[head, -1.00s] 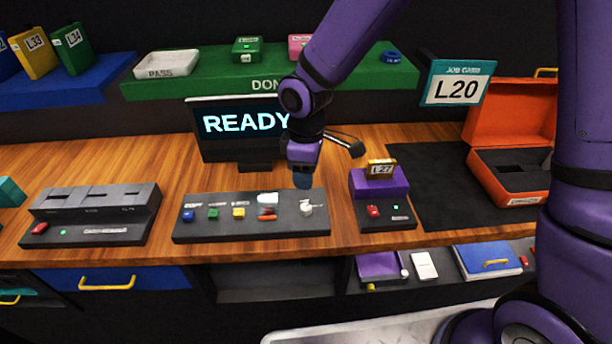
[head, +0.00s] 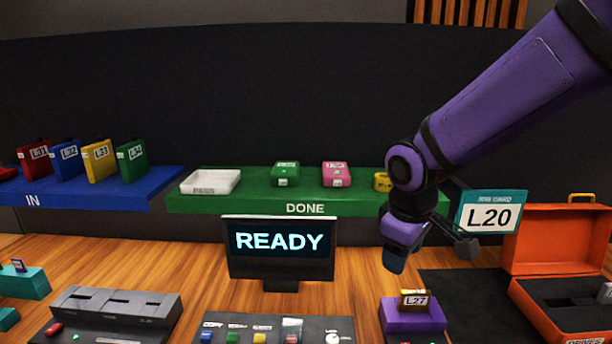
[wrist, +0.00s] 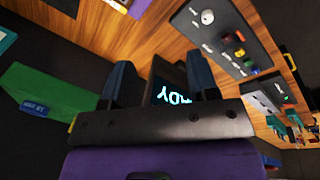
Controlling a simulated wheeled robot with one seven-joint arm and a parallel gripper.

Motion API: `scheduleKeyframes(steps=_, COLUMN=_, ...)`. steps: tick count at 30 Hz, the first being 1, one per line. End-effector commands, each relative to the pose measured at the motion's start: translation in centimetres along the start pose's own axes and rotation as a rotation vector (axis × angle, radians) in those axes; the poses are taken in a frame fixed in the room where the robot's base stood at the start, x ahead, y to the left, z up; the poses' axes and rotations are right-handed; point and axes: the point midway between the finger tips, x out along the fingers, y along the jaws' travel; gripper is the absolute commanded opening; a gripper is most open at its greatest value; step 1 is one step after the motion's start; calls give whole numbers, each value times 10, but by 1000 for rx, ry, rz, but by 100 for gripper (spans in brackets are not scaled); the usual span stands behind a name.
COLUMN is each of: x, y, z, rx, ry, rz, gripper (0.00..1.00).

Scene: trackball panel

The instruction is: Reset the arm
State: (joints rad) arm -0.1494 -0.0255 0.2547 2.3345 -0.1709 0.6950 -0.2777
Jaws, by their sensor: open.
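My purple arm reaches in from the right in the head view. My gripper (head: 394,262) hangs above and slightly left of the purple dock (head: 412,318), apart from it in the picture. In the wrist view my gripper (wrist: 160,82) shows two dark fingers spread apart with nothing between them. The monitor (head: 280,248) reads READY and shows partly behind the fingers in the wrist view. The trackball panel (head: 278,330), with coloured buttons and a white knob, is cut off at the bottom of the head view.
A gold L27 block (head: 414,300) sits on the dock. The green DONE shelf (head: 250,203) and blue IN shelf (head: 100,195) run behind. The L20 job card (head: 489,218) and open orange case (head: 556,240) are at right. A grey slotted unit (head: 120,305) is at left.

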Motion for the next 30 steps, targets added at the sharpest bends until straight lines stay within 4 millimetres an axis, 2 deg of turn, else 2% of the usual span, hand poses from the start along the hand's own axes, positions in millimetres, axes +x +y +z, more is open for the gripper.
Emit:
scheduleKeyframes(steps=1, x=-14, y=5, z=12, rx=48, ry=14, rz=18, gripper=54)
scheduleKeyframes(steps=6, x=-52, y=17, z=52, rx=218, ry=55, rz=55, gripper=54)
scheduleKeyframes(steps=15, x=-106, y=18, z=124, rx=511, ry=152, rz=86, gripper=54)
scheduleKeyframes(steps=21, x=-129, y=7, z=169, rx=686, ry=228, rz=83, gripper=54)
scheduleKeyframes(steps=24, x=-136, y=1, z=184, rx=749, ry=258, rz=76, gripper=54)
scheduleKeyframes(steps=30, x=-141, y=-5, z=200, rx=811, ry=287, rz=67, gripper=54)
